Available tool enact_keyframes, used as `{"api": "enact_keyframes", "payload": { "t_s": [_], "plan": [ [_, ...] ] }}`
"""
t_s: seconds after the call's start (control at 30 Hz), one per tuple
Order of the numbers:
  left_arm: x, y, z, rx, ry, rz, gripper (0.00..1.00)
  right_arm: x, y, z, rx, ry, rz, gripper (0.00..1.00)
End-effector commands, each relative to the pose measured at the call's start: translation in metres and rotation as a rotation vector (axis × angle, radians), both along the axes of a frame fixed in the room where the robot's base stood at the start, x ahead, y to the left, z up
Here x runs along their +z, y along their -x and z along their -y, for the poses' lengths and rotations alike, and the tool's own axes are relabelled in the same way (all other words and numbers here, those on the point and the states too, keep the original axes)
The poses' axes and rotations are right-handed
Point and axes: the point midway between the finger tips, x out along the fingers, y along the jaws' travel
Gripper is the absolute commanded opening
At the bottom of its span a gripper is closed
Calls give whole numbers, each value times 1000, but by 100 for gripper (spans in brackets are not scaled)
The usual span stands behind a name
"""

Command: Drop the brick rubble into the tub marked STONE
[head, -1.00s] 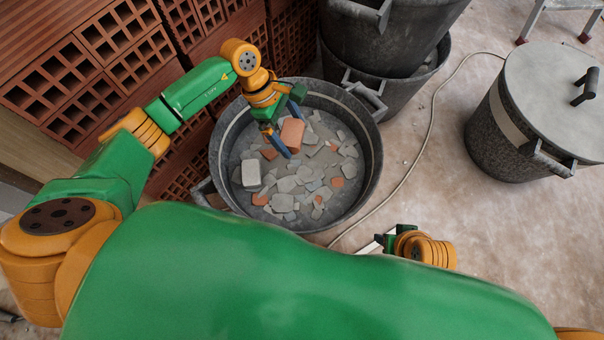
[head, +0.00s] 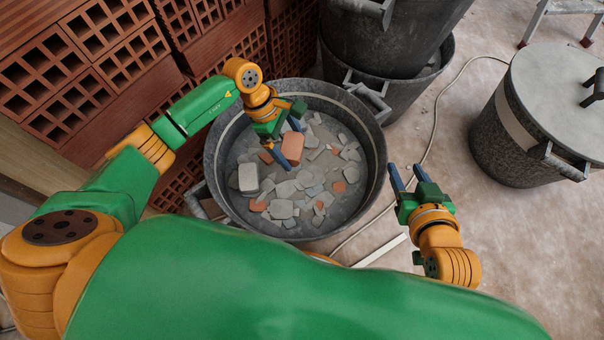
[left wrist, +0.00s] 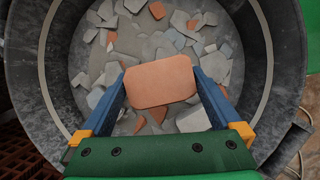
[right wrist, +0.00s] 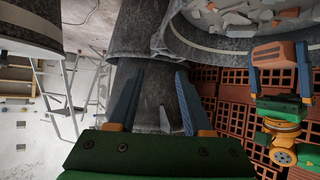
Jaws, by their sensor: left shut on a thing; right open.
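The brick rubble is an orange-red block (head: 292,147) with rounded edges. My left gripper (head: 289,146) is shut on it inside the mouth of an open grey tub (head: 215,143). In the left wrist view the brick (left wrist: 161,82) sits between the two blue fingers, above rubble pieces. My right gripper (head: 401,178) is open and empty, right of the tub above the floor. In the right wrist view its blue fingers (right wrist: 155,103) stand apart, and the held brick (right wrist: 273,55) shows at the right. No STONE marking is readable in any view.
Grey and orange rubble (head: 290,195) lies in the open tub, with a pale block (head: 248,178) at its left. Stacked tubs (head: 385,55) stand behind. A lidded tub (head: 535,125) stands at the right. Hollow bricks (head: 85,70) fill the back left. A cable (head: 432,120) crosses the floor.

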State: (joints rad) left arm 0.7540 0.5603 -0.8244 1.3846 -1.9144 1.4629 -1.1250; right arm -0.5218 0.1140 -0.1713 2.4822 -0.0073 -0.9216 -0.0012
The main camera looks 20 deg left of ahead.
Motion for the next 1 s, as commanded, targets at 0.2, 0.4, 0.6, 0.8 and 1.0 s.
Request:
{"api": "enact_keyframes", "payload": {
  "t_s": [0.2, 0.4, 0.6, 0.8, 1.0],
  "plan": [
    [-7, 0, 0, -1, 1, 0, 30, 28, -17, -7, 13, -33, 168, 50],
    [-9, 0, 0, -1, 1, 0, 30, 39, -21, -9, 16, -44, 225, 50],
    [-8, 0, 0, -1, 1, 0, 30, 40, -21, -9, 16, -44, 226, 50],
    [-9, 0, 0, 0, 0, 0, 100, 39, -21, -9, 16, -44, 225, 50],
    [-1, -1, -3, 0, -1, 1, 100, 26, -14, -6, 10, -28, 142, 50]
  ]
}}
